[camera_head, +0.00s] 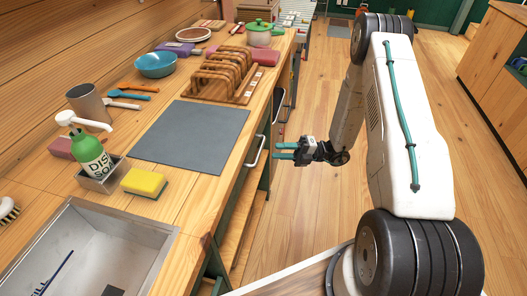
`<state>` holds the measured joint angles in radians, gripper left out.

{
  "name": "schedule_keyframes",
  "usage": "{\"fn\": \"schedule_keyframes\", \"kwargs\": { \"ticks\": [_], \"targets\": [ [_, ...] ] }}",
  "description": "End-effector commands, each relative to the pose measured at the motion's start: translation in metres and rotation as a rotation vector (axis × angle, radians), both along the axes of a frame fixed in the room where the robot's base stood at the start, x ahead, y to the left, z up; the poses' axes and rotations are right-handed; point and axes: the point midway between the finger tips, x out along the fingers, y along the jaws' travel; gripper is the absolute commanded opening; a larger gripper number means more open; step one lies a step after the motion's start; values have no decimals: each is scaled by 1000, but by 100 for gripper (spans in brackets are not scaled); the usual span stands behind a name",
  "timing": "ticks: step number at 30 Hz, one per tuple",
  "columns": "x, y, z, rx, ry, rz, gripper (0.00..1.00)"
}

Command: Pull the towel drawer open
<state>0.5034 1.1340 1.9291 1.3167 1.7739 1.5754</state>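A drawer front with a pale bar handle (257,152) is set in the side of the wooden counter, below the grey mat. It looks shut. A second handle (280,104) shows farther along the same side. No label tells which is the towel drawer, and no towel is clearly in view. My gripper (276,151) is to the right of the nearer handle, with its two teal fingers apart and pointing left at it. It holds nothing. A small gap seems to lie between the fingertips and the handle; exact depth is hard to tell.
The counter (190,198) holds a grey mat (190,133), a wooden rack (222,80), a sponge (144,183), a soap bottle (90,152) and a sink (85,255). The floor (305,215) beside the counter is clear. Wooden cabinets (500,70) stand at right.

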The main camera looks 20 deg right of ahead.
Motion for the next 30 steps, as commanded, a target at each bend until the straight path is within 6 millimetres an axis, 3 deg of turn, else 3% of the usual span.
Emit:
{"fn": "schedule_keyframes", "kwargs": {
  "ticks": [9,21,25,30],
  "targets": [
    [10,49,9,-2,-2,6,34],
    [13,60,11,-2,-2,4,34],
    [13,60,11,-2,-3,5,1],
    [13,63,11,-2,-2,8,0]
  ]
}}
